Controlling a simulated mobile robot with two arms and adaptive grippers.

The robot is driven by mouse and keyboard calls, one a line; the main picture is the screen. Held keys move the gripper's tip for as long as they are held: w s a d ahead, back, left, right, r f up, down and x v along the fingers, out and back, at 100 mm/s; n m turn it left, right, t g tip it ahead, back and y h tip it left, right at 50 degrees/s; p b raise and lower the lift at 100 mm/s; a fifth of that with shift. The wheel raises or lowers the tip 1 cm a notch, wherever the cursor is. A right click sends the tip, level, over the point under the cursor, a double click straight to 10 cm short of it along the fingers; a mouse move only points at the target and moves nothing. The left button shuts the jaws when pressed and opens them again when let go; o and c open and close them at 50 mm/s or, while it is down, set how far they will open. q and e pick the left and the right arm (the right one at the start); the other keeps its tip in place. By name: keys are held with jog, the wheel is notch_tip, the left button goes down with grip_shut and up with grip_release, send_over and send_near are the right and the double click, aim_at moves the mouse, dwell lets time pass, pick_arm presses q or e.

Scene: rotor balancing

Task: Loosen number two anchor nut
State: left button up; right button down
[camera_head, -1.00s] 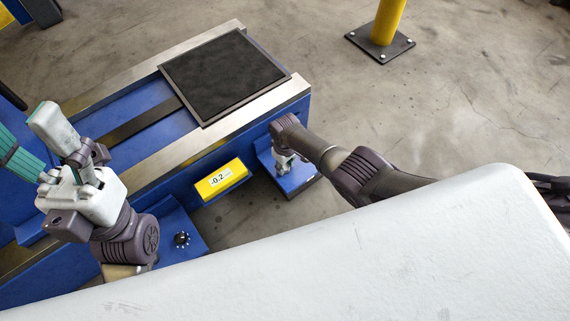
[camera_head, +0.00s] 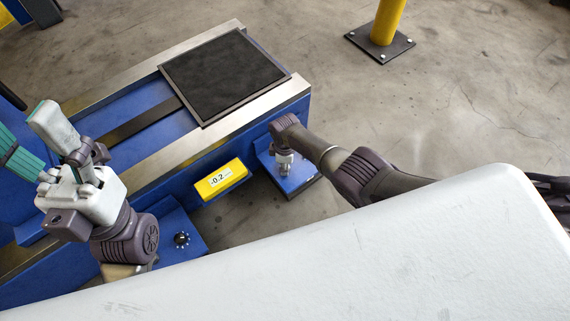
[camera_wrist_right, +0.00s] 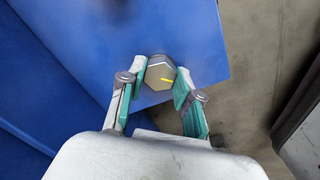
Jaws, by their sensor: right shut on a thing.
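My right gripper (camera_wrist_right: 159,84) is shut on this nut, with a green-padded finger on each side. In the head view my right gripper (camera_head: 284,163) points down over the foot plate, and the nut is mostly hidden there. My left gripper (camera_head: 62,135) is at the left, raised above the machine; the gap between its fingers is not clear. No number on the nut can be read.
The blue machine bed has metal rails and a dark square plate (camera_head: 224,75). A yellow display (camera_head: 221,179) reading -0.2 is on its side. Another foot has a dark round fastener (camera_head: 182,239). A yellow post (camera_head: 387,22) stands on the open floor.

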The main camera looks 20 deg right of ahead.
dwell(0.5)
jog(key=c, duration=0.8)
grip_release()
jog(key=shift+r, duration=0.1)
notch_tip(320, 180, up, 12)
